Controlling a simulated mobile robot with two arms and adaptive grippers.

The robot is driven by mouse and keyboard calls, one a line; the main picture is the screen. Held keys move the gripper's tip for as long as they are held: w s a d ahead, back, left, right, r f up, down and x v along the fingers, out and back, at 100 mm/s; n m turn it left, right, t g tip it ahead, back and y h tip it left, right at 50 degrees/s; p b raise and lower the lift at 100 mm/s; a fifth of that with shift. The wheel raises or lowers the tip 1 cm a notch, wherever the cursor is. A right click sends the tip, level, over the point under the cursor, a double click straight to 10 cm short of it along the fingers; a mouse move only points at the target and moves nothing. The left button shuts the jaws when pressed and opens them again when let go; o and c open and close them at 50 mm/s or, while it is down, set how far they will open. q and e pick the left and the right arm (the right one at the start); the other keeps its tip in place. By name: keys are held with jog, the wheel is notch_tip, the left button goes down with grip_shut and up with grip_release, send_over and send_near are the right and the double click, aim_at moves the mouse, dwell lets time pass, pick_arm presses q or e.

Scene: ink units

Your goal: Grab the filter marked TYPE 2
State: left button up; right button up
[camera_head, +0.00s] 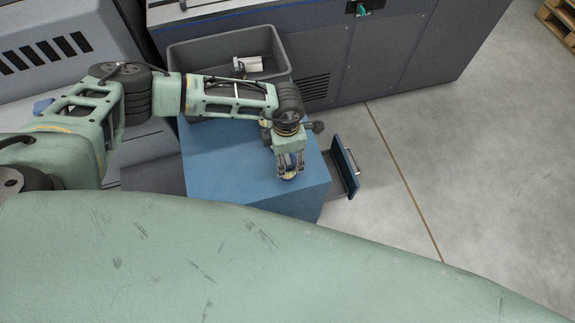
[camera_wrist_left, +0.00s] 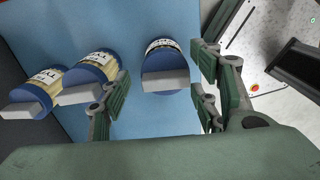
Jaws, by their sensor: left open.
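Three filters stand in a row on the blue cabinet top in the left wrist view: a left one (camera_wrist_left: 38,92), a middle one (camera_wrist_left: 92,78) and a right one (camera_wrist_left: 166,66). Each has a blue body, a pale label and a light grey block. The labels are tilted and too small to read surely, so I cannot tell which is TYPE 2. My left gripper (camera_head: 290,171) is open above the cabinet top; its fingers (camera_wrist_left: 158,97) are on either side of the right filter, without a visible grip. In the head view, the gripper and arm hide most of the filters.
The blue cabinet (camera_head: 225,160) has an open drawer (camera_head: 345,168) on its right. A grey bin (camera_head: 185,62) behind it holds a white and dark object (camera_head: 248,63). A large grey machine (camera_head: 400,45) stands at the back.

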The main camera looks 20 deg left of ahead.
pick_arm(q)
notch_tip(320, 180, down, 5)
jog(key=shift+r, duration=0.1)
jog(key=c, duration=1.2)
